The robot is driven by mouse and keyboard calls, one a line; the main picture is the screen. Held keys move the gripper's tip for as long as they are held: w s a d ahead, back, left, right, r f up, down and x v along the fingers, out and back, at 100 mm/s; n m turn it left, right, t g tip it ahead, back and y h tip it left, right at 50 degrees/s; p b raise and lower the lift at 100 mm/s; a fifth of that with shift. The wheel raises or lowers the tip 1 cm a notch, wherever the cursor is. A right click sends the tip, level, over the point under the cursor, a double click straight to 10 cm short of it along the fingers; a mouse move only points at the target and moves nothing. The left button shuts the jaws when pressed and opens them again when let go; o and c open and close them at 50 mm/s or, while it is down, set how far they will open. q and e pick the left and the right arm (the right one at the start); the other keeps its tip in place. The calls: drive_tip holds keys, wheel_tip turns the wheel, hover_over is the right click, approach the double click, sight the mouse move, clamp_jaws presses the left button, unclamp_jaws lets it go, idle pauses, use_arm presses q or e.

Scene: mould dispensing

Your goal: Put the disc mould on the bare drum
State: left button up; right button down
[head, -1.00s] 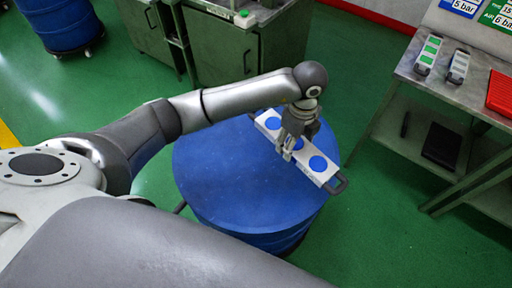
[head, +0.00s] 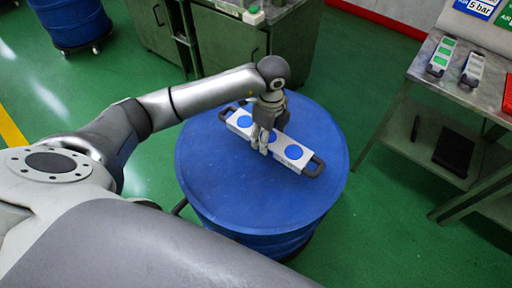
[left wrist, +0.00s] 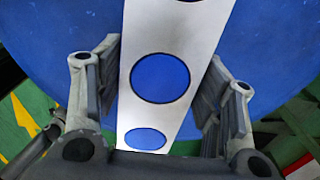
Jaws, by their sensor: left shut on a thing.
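The disc mould (head: 277,147) is a white bar with round blue discs and a dark handle at each end. My left gripper (head: 261,150) is shut on its middle, over the blue drum (head: 225,190). In the left wrist view the mould (left wrist: 140,105) runs between the two fingers of the gripper (left wrist: 162,95), with the drum top (left wrist: 275,50) behind it. The mould lies over the back right half of the drum top. I cannot tell whether it touches the top. My right gripper is not in view.
A metal table (head: 408,85) at the right bears a mould with green discs (head: 441,56) and a grey one (head: 473,68). Green cabinets (head: 225,45) stand behind the drum. Another blue drum (head: 72,22) is at the back left. The front left of the drum top is clear.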

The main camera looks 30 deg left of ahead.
sight(256, 153)
use_arm(q)
drive_tip(key=a+f+b, duration=0.1)
drive_tip(key=f, duration=0.1)
drive_tip(key=a+f+b, duration=0.1)
drive_tip(key=a, duration=0.1)
drive_tip(key=shift+f, duration=0.35)
drive_tip(key=shift+s+a+f+b, duration=0.1)
drive_tip(key=shift+a+f+b, duration=0.15)
drive_tip(key=shift+f+b, duration=0.2)
drive_tip(key=shift+a+f+b, duration=0.1)
drive_tip(key=shift+f+b, duration=1.2)
drive_tip(key=shift+f, duration=0.2)
drive_tip(key=shift+f, duration=0.2)
drive_tip(key=o, duration=1.7)
drive_tip(key=shift+s, duration=0.15)
